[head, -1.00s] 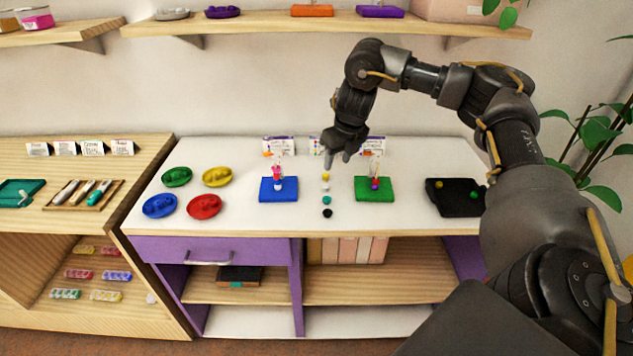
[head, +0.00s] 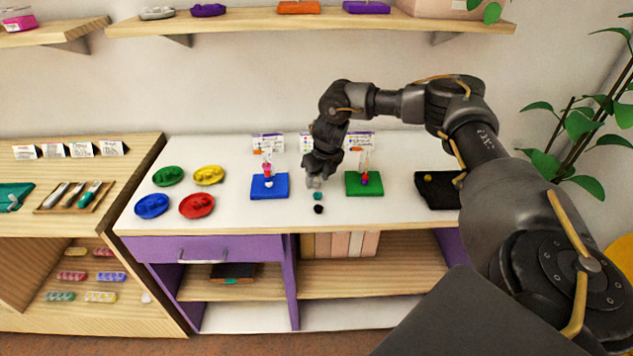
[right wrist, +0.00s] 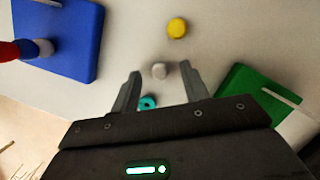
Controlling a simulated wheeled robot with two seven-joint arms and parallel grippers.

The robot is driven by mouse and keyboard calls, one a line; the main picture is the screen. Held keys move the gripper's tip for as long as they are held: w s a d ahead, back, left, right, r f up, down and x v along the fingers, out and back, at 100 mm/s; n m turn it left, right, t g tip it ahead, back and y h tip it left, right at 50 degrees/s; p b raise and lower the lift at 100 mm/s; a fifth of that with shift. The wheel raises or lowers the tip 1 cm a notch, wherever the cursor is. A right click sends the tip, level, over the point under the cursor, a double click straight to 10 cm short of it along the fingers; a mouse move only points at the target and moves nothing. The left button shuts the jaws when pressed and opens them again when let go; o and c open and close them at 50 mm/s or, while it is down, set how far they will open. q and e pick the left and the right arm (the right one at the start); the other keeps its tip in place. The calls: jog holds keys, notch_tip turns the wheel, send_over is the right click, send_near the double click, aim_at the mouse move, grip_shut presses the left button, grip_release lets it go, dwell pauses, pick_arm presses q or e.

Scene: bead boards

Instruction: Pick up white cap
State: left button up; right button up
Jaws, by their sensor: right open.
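The white cap (right wrist: 158,71) stands on the white tabletop between a blue board (right wrist: 68,38) and a green board (right wrist: 262,100). In the right wrist view it lies between the tips of my open right gripper (right wrist: 161,72), with a gap on each side. In the head view the right gripper (head: 315,180) points down over the row of caps and mostly hides the white cap. The left gripper is not in view.
A yellow cap (right wrist: 177,28) stands beyond the white one. A teal cap (head: 317,196) and a black cap (head: 318,209) stand toward the front edge. The blue board (head: 269,187) and green board (head: 363,184) carry pegs with beads. A black tray (head: 437,195) lies right.

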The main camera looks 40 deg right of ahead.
jog(key=shift+f, duration=0.3)
jog(key=shift+c, duration=0.3)
grip_shut()
jog(key=shift+r, duration=0.15)
